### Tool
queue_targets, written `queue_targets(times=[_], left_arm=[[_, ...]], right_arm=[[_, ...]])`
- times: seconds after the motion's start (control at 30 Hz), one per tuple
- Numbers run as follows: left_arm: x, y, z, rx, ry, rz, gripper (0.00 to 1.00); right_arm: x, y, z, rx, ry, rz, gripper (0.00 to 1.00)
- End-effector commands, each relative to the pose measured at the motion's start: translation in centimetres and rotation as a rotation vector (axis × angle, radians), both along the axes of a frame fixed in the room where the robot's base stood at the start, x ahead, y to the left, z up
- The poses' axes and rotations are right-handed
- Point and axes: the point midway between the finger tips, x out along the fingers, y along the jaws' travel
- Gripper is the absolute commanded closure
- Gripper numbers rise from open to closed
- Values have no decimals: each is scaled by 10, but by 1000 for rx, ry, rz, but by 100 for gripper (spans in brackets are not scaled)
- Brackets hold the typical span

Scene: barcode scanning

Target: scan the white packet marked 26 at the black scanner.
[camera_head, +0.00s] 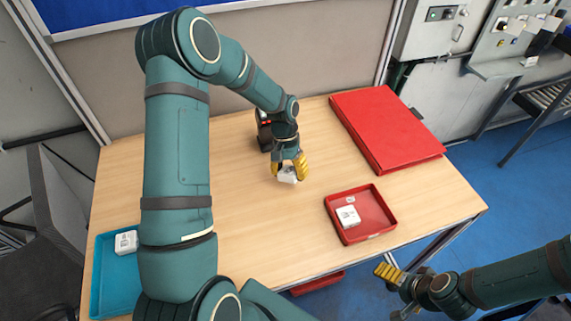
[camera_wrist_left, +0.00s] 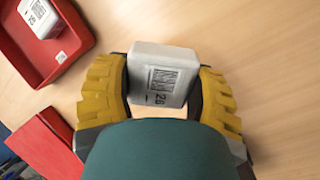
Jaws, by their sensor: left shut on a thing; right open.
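My left gripper (camera_head: 290,168) is shut on a white packet (camera_head: 287,175), held over the table in front of the black scanner (camera_head: 264,132). In the left wrist view the packet (camera_wrist_left: 163,72) sits between the yellow fingers, with a barcode and a number that reads like 26 on the face towards the camera. The scanner stands upright near the table's back, partly hidden by my left arm, with a small red part showing. My right gripper (camera_head: 391,274) is open and empty, off the table's front right edge.
A red tray (camera_head: 376,230) holds another white packet (camera_head: 348,216); its number is hard to read. A blue tray (camera_head: 103,285) at the left holds a white packet (camera_head: 126,242). A large red flat thing (camera_head: 385,128) lies at the back right. The wooden table (camera_head: 255,235) is clear in the middle.

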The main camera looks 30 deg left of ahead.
Motion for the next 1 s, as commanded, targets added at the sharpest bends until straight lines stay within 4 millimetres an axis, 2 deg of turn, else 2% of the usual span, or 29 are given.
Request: queue_targets(times=[0.03, 0.2, 0.43, 1.0], left_arm=[[-6, -8, 12, 0, -1, -2, 84], [-26, -31, 35, 0, -1, -2, 84], [-48, -57, 58, 0, -2, 0, 84], [-53, -62, 62, -1, -1, 1, 84]], right_arm=[[0, 0, 8, 0, 0, 0, 0], [0, 0, 21, 0, 0, 0, 0], [0, 0, 18, 0, 0, 0, 0], [0, -1, 20, 5, 1, 4, 0]])
